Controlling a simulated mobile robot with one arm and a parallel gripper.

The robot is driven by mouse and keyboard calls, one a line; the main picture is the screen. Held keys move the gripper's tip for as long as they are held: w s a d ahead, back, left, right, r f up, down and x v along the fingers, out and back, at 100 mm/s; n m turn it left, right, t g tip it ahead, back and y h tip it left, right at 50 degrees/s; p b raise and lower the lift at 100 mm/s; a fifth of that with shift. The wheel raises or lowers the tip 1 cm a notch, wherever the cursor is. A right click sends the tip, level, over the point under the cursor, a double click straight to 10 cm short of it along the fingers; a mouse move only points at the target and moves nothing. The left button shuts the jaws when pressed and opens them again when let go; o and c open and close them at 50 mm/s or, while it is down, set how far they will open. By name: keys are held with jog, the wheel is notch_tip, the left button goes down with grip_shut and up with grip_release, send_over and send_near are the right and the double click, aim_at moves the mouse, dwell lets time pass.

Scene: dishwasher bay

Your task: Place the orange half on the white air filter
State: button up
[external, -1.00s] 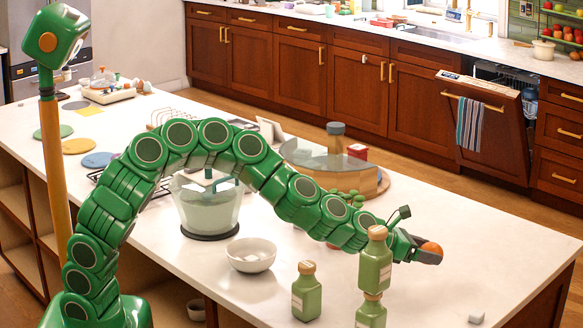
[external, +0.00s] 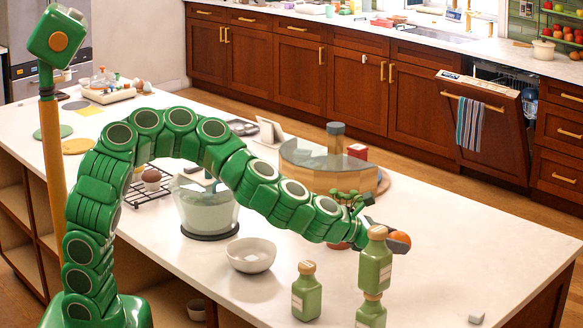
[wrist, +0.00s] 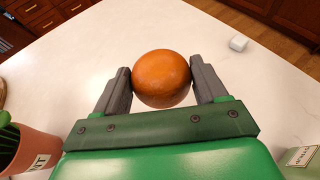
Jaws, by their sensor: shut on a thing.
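The orange half (external: 400,241) is a round orange piece held between the grey fingers of my gripper (wrist: 162,76). In the wrist view the orange half (wrist: 161,84) touches both fingers, and its flat face cannot be made out. My gripper holds it above the white counter (external: 470,265), right behind the upper green bottle in the external view. I cannot clearly identify the white air filter. A small white block (external: 476,317) lies on the counter at the lower right; it also shows in the wrist view (wrist: 239,43), beyond the right finger. I cannot tell if this is the filter.
Green bottles with tan caps (external: 307,291) (external: 375,270) stand near the counter's front edge. A white bowl (external: 250,256), a glass mixing bowl (external: 207,212) and a potted plant (wrist: 28,150) are left of my gripper. The counter's right end is mostly clear.

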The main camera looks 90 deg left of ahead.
aim_at(392, 234)
notch_tip(392, 234, up, 6)
jog(key=shift+f, duration=0.25)
jog(key=shift+a+r, duration=0.25)
jog(key=shift+a, duration=0.05)
jog(key=s+a+f+y, duration=0.1)
jog(key=s+a, duration=0.3)
jog(key=a, duration=0.9)
jog(key=s+a+n, duration=0.1)
jog(key=s+a, duration=0.3)
jog(key=a, duration=0.8)
jog(key=s+a+f+y, duration=0.1)
jog(key=s+a, duration=0.3)
jog(key=a, duration=0.9)
jog(key=s+a+r, duration=0.1)
jog(key=s+a, duration=1.1)
jog(key=s, duration=0.5)
jog(key=s+a+r, duration=0.1)
jog(key=s+a, duration=1)
jog(key=s, duration=0.5)
jog(key=shift+n+g, duration=0.3)
jog(key=shift+f, duration=6.55)
